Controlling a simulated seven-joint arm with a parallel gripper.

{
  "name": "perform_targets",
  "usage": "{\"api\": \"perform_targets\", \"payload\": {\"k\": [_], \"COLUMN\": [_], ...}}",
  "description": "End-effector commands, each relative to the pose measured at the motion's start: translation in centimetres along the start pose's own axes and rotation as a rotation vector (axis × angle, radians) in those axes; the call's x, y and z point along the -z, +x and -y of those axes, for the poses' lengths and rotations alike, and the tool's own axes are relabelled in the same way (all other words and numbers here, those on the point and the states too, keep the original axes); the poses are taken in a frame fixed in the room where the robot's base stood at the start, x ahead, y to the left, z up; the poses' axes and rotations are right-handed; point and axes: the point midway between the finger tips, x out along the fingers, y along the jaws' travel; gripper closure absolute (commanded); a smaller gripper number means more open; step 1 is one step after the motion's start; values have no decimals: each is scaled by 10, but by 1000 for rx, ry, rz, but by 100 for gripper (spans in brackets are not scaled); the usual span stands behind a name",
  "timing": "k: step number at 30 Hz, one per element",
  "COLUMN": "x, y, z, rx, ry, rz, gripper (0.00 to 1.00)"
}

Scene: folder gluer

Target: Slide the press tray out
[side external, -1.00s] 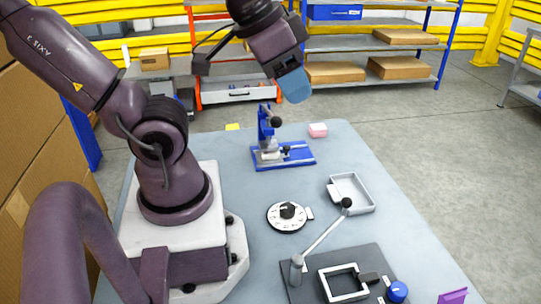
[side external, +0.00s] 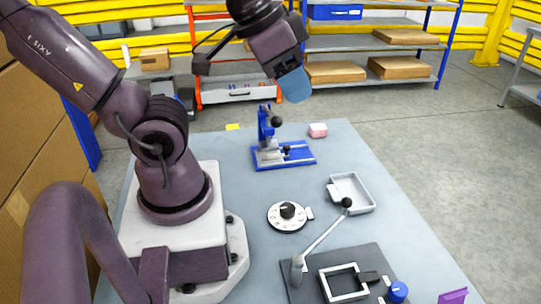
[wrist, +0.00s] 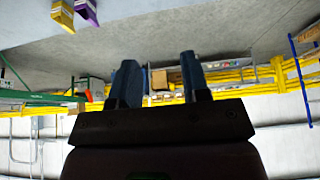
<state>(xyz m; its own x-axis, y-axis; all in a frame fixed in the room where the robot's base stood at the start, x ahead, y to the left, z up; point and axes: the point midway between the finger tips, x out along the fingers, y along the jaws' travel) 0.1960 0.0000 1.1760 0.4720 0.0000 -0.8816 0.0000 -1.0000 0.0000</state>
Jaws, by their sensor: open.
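A small blue press (side external: 265,135) stands upright at the back of the table, with a black ball knob on its lever. Its flat blue base (side external: 298,153) carries a small grey piece with a dark knob, which may be the tray; how far out it sits is too small to tell. My gripper (side external: 295,86) is above and behind the press in the side view, in the air and apart from it. In the wrist view, the two blue fingers of my gripper (wrist: 160,78) are spread with nothing between them. The press is not clearly visible there.
In front are a white dial (side external: 288,216), a grey open tray (side external: 358,194), and a dark plate (side external: 310,288) with a long lever and square frame. A blue knob (side external: 397,292) and purple piece (side external: 453,296) sit nearby.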

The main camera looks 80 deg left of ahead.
Motion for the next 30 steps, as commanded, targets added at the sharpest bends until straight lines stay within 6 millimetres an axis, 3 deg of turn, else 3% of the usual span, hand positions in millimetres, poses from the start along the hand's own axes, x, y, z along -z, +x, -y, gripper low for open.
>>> {"api": "perform_targets", "payload": {"k": [1,3,5,9,14,22,30], "x": [0,0,-1,-1,14,30,15], "y": [0,0,4,26,59,127,202], "z": [0,1,2,12,39,110,201], "rx": [0,2,4,8,25,193,596], "ry": [0,-4,-8,-54,-195,-726,-1419], "rz": [0,2,21,130,282,492,560], "gripper": [57,67,67,67,67,67,67]}}
